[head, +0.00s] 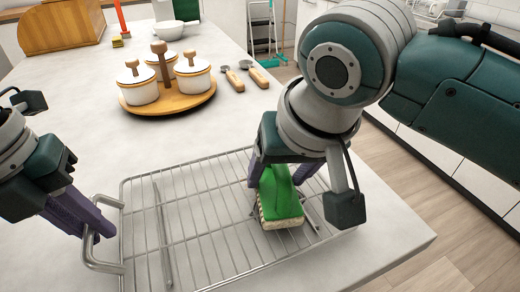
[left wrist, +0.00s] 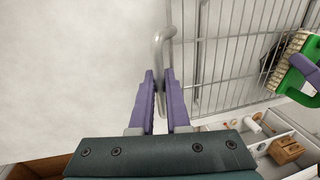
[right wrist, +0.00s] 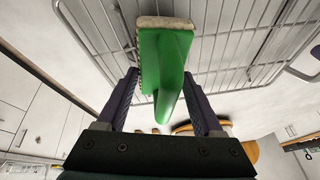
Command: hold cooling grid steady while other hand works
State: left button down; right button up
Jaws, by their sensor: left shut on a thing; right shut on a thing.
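The cooling grid (head: 190,222) is a wire rack lying on the pale counter, with a raised loop handle (head: 101,266) on its left side. My left gripper (head: 95,228) is shut on that handle; the left wrist view also shows the handle (left wrist: 161,45) between the purple fingers (left wrist: 163,95). My right gripper (head: 277,180) is shut on a green scrubbing brush (head: 280,190) with pale bristles. The brush is over the right part of the grid, bristles down at the wires. In the right wrist view the brush (right wrist: 165,62) is between the fingers (right wrist: 163,95).
A round wooden tray (head: 178,103) with white lidded jars (head: 139,87) stands behind the grid. Measuring spoons (head: 233,80), a white bowl (head: 168,31) and a wooden bread box (head: 58,27) are farther back. The counter's right edge (head: 340,150) runs close beside the grid.

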jog(key=shift+w+d, duration=0.25)
jog(key=shift+d, duration=0.6)
jog(key=shift+a, duration=0.15)
jog(key=shift+s+a, duration=0.25)
jog(key=shift+a, duration=0.45)
jog(key=shift+s+a, duration=0.2)
jog(key=shift+a, duration=0.45)
jog(key=shift+s+a, duration=0.25)
jog(key=shift+a, duration=0.45)
jog(key=shift+w+d, duration=0.25)
jog(key=shift+d, duration=0.5)
jog(key=shift+w+d, duration=0.2)
jog(key=shift+d, duration=0.55)
jog(key=shift+w+d, duration=0.25)
jog(key=shift+d, duration=0.5)
jog(key=shift+w, duration=0.1)
